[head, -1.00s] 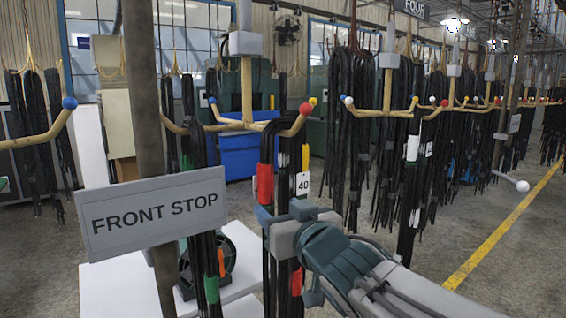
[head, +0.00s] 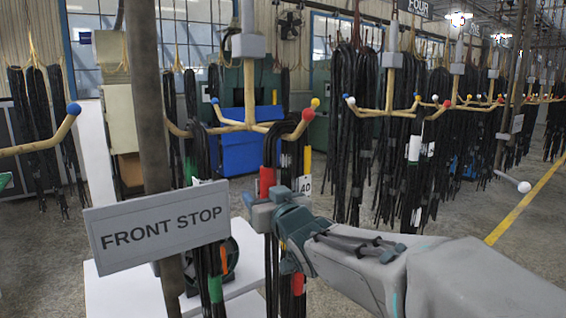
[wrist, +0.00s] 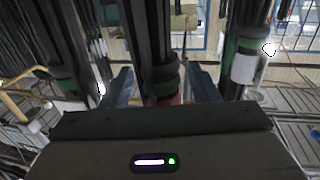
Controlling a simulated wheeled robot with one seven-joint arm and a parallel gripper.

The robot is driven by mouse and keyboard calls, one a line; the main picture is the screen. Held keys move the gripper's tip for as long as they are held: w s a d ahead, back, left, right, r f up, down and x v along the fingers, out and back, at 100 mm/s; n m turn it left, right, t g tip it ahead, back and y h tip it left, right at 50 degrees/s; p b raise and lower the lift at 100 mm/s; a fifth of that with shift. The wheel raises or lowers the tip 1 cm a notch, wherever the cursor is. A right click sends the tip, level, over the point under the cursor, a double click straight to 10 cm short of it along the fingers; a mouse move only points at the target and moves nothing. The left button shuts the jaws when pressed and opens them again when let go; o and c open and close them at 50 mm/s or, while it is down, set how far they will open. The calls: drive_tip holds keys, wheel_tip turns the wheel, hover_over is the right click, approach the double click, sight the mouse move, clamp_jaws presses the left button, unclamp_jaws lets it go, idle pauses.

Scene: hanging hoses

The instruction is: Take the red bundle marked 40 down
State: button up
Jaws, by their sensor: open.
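The red bundle marked 40 is dark hoses with a red band (head: 267,182), hanging from the red-tipped hook (head: 307,114) of a tan hanger. Its white 40 tag (head: 304,184) is partly covered by my gripper. My gripper (head: 260,214) is at the bundle just below the upper red band, hiding part of the hoses. In the wrist view the open fingers of my gripper (wrist: 163,88) stand on either side of a dark hose strand (wrist: 150,40) with a bit of red low between them. I cannot tell whether they touch it.
A grey FRONT STOP sign (head: 158,226) on a post (head: 150,110) stands close at left. Another dark bundle with a green band (head: 214,288) hangs just left of the gripper. More hose bundles (head: 352,130) hang at right. Open floor (head: 470,210) lies at lower right.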

clamp_jaws()
drive_tip(key=shift+w+r, duration=0.1)
drive_tip(key=shift+r, duration=0.05)
